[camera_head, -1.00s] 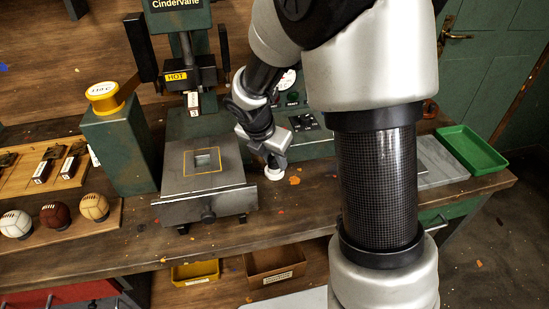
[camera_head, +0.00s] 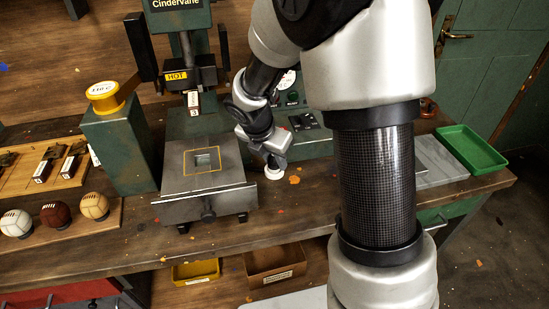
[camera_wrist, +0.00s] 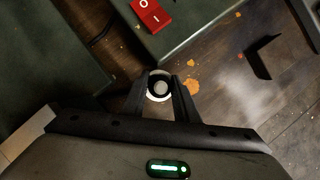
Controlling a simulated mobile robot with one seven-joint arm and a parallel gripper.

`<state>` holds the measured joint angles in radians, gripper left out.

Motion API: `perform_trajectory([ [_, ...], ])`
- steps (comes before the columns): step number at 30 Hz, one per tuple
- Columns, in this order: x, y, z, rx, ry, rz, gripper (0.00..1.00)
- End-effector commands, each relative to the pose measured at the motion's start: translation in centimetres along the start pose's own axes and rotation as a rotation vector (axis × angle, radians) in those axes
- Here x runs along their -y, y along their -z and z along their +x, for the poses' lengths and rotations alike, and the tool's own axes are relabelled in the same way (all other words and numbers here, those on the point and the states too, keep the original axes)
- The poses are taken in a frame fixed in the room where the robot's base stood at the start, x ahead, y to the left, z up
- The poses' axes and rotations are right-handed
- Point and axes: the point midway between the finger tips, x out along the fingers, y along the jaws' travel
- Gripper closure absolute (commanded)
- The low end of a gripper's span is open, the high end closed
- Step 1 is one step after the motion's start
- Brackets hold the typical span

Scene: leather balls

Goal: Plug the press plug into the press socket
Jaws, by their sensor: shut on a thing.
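My gripper (camera_head: 276,158) is low over the bench, just right of the press bed. In the wrist view its two fingers (camera_wrist: 160,92) are shut on a round piece with a white rim and grey centre, which I take as the press plug (camera_wrist: 159,86). In the head view the plug (camera_head: 273,173) shows as a white round end below the fingers, at or close above the bench top; I cannot tell whether it touches. I cannot make out the press socket for certain in either view.
The green press (camera_head: 184,120) with its HOT plate stands left of my gripper. A control box with a red rocker switch (camera_wrist: 152,14) is close behind it. Leather balls (camera_head: 55,214) lie far left, and a green tray (camera_head: 470,150) is at the right. Bare bench lies in front.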

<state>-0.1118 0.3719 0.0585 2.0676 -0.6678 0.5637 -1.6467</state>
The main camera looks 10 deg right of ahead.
Motion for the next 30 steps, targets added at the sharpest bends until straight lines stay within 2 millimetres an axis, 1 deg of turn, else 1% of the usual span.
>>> perform_trajectory([
  [1,0.3,0.4,0.1,-0.010,0.008,-0.001,0.96],
  [2,0.3,0.4,0.0,-0.010,0.008,-0.001,0.96],
  [30,0.1,-1.5,-3.8,-0.002,0.003,0.000,0.96],
])
